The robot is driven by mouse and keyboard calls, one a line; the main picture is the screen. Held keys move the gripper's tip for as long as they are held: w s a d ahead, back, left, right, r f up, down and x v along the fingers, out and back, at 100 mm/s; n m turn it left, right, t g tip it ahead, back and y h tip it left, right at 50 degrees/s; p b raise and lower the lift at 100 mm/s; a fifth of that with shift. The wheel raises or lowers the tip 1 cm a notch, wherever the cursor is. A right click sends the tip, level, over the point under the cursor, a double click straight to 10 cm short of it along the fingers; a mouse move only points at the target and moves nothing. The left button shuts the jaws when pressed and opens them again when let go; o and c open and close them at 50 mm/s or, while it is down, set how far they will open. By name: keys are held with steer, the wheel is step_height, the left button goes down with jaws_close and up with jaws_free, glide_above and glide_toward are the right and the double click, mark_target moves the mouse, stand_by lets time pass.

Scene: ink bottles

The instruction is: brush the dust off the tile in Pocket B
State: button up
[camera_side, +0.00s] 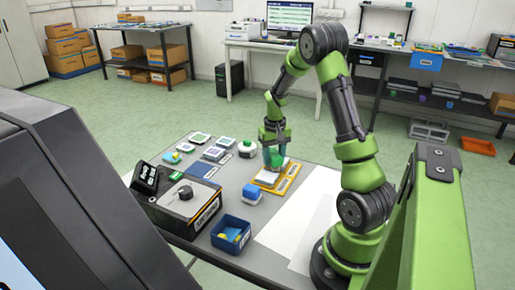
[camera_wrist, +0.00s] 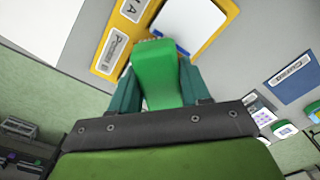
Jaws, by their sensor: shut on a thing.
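My gripper (camera_side: 274,156) is shut on a green brush, with a teal finger on each side of it in the wrist view (camera_wrist: 160,88). The green brush (camera_wrist: 155,62) points away from the wrist, and a thin strip of bristles shows at its far end. It is over the near edge of a white tile (camera_wrist: 190,22); I cannot tell whether the bristles touch it. The tile sits on a yellow tray (camera_wrist: 220,12), also in the side view (camera_side: 283,184). The tray's labels are cut off or too small to read surely, so the pocket is unclear. No dust is discernible.
A blue mat (camera_side: 201,168) lies left of the tray. A blue and white block (camera_side: 251,192), a blue bin (camera_side: 231,236) and a dark box (camera_side: 188,205) stand nearer the camera. A round white bottle (camera_side: 247,149) stands behind. White sheets (camera_side: 290,225) lie flat at the right.

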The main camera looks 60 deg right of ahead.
steer(key=shift+r, duration=3)
steer(key=shift+r, duration=0.1)
steer(key=shift+r, duration=1.4)
steer(key=shift+w+a, duration=0.25)
steer(key=shift+a, duration=0.05)
steer(key=w+a+r+n, duration=0.2)
steer(key=a+n, duration=0.1)
steer(key=a, duration=0.6)
steer(key=w+a+r+n, duration=0.1)
steer(key=a+r+n, duration=0.1)
steer(key=a, duration=0.7)
steer(key=w+a+r+n, duration=0.2)
steer(key=a+n, duration=0.2)
steer(key=a, duration=0.5)
steer(key=shift+w+a, duration=0.15)
steer(key=shift+w, duration=0.15)
